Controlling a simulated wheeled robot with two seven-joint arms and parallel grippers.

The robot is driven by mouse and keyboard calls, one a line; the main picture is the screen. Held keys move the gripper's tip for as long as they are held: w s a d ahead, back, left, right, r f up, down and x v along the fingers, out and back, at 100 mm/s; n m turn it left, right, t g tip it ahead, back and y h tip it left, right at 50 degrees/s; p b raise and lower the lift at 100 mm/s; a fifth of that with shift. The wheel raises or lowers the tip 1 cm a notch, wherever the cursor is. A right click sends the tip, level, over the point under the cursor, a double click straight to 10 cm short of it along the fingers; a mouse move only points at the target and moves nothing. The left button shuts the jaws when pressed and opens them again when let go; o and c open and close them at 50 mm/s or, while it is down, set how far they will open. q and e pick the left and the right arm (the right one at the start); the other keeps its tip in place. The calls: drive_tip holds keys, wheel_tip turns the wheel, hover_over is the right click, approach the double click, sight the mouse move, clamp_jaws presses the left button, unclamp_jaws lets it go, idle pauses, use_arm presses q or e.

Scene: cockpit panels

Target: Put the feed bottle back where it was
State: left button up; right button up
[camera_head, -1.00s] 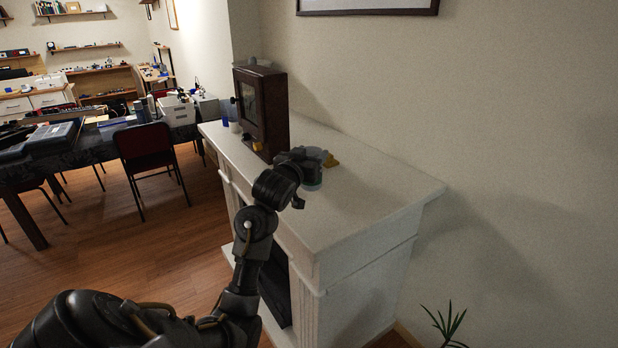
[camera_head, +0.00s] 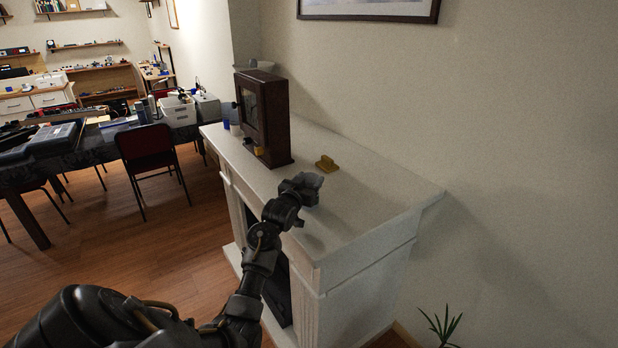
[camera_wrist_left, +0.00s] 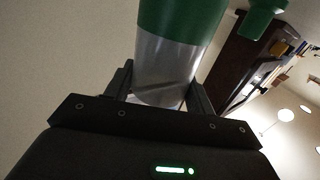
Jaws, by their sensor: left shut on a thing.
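The feed bottle (camera_wrist_left: 170,60) is a cylinder with a green upper part and a clear grey lower part in the left wrist view. My left gripper (camera_wrist_left: 162,92) is shut on its clear part, a finger on each side. In the head view the left gripper (camera_head: 306,188) is over the front part of the white mantel. Only a small grey part of the bottle (camera_head: 311,180) shows there. The gap between bottle and mantel top cannot be judged. My right gripper is not in view.
A dark wooden cabinet clock (camera_head: 264,118) stands on the white mantel (camera_head: 370,190), farther back. The mantel's right part is bare. A plant (camera_head: 441,324) is at lower right, and a chair (camera_head: 147,150) stands left.

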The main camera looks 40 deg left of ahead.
use_arm(q)
drive_tip(key=shift+f, duration=0.2)
drive_tip(key=o, duration=1.1)
drive_tip(key=shift+r, duration=0.1)
